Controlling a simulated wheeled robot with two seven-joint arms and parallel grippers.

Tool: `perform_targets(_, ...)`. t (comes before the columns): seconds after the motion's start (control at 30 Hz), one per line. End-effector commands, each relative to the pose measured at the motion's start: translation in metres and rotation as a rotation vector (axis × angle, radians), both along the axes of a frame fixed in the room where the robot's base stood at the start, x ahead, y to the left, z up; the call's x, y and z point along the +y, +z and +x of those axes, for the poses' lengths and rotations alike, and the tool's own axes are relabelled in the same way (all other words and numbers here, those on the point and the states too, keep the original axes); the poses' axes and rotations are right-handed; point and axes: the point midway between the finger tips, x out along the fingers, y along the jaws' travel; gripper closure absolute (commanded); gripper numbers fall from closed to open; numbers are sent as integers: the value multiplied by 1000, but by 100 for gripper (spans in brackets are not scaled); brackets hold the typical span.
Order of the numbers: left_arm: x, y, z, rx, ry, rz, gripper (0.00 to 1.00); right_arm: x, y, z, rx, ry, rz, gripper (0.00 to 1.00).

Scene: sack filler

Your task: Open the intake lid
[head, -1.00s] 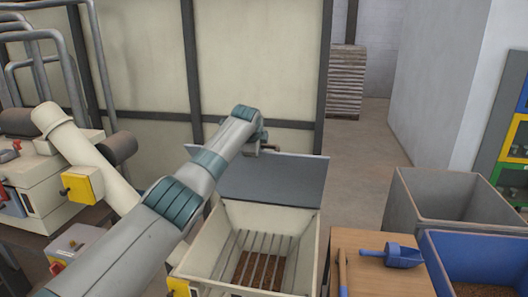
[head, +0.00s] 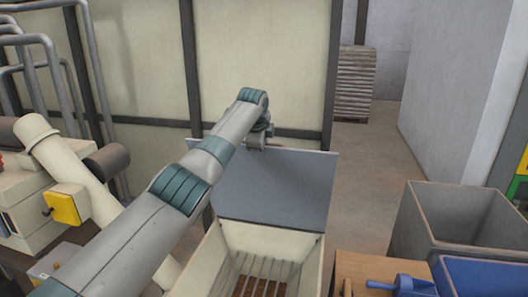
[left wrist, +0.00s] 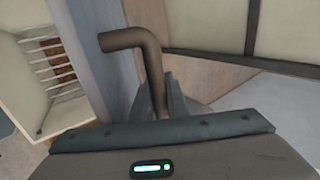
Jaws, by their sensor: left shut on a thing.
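The grey intake lid (head: 275,185) stands raised at the back of the cream intake hopper (head: 312,268), its broad face towards me and the hopper mouth uncovered. In the left wrist view, the left gripper (left wrist: 168,98) is shut on a bent brown handle (left wrist: 130,40) beside the bluish-grey lid (left wrist: 108,75). The hopper (left wrist: 28,95) with its bars shows at the left of that view. My right gripper is not in view.
A cream wall with dark posts (head: 145,60) stands close behind the lid. A wooden table (head: 352,270) with a blue scoop (head: 402,285) is right of the hopper, by a grey bin (head: 425,235) and a blue bin (head: 480,275). Machinery with a yellow box (head: 62,205) is at left.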

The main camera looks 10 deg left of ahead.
Motion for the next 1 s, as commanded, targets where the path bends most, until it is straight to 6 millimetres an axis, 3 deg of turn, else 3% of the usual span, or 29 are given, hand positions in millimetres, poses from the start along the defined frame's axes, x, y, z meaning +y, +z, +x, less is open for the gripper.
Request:
perform_targets(0.13,0,-4,-1,6,1,1,100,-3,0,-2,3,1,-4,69)
perform_targets(0.17,0,-4,-1,6,1,1,84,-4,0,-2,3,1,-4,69)
perform_targets(0.2,0,-4,-1,6,1,1,78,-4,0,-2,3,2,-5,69)
perform_targets(0.67,0,1,-2,0,0,0,78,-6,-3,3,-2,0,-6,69)
perform_targets(1.0,1,27,-19,-4,-1,-1,78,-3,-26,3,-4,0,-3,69)
